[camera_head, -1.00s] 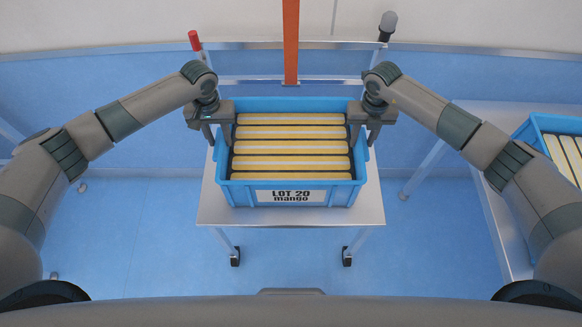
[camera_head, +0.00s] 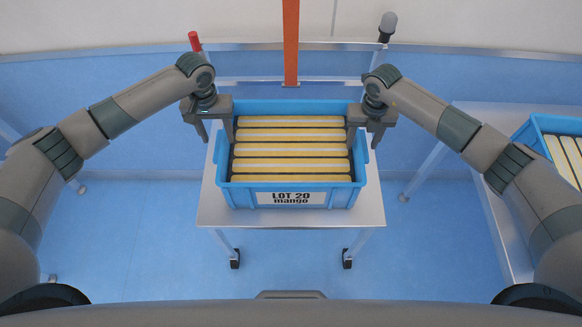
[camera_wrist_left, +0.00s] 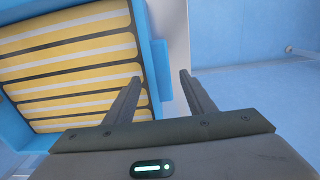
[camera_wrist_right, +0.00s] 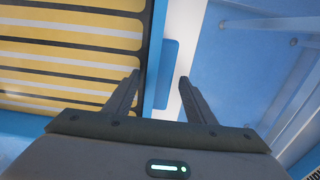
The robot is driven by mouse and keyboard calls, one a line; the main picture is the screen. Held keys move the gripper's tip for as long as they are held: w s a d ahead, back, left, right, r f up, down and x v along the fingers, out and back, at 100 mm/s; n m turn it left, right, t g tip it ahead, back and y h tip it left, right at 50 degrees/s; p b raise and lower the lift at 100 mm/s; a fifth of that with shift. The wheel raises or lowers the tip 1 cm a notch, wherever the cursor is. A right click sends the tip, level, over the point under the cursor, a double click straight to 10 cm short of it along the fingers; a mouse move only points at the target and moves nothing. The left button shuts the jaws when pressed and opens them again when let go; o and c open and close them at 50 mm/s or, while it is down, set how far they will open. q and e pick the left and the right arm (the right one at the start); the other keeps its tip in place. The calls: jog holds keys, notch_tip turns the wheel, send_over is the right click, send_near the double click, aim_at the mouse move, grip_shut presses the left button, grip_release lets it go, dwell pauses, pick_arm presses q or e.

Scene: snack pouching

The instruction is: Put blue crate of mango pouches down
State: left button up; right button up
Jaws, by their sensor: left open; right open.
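The blue crate (camera_head: 233,192) with the label LOT 20 mango (camera_head: 291,198) rests on a small metal table (camera_head: 212,207). Several yellow and white pouches (camera_head: 291,143) lie in rows inside it. My left gripper (camera_head: 217,138) is open at the crate's left wall, its fingers straddling the rim. In the left wrist view the crate wall (camera_wrist_left: 155,65) shows between and beside the open fingers (camera_wrist_left: 158,80). My right gripper (camera_head: 364,140) is open at the right wall, and in the right wrist view its fingers (camera_wrist_right: 158,78) stand either side of the rim (camera_wrist_right: 155,60).
An orange post (camera_head: 291,45) rises behind the table. A second blue crate (camera_head: 545,127) with pouches sits on a bench (camera_head: 487,115) at the right. The blue floor (camera_head: 130,245) left of the table is clear.

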pick_arm(q)
notch_tip(320, 180, up, 9)
dwell(0.3)
pick_arm(e)
jog(key=shift+r, duration=0.1)
notch_tip(320, 180, up, 12)
dwell(0.9)
pick_arm(q)
jog(key=shift+s+f, duration=0.1)
jog(key=shift+s, duration=0.05)
pick_arm(e)
jog(key=shift+f, duration=0.2)
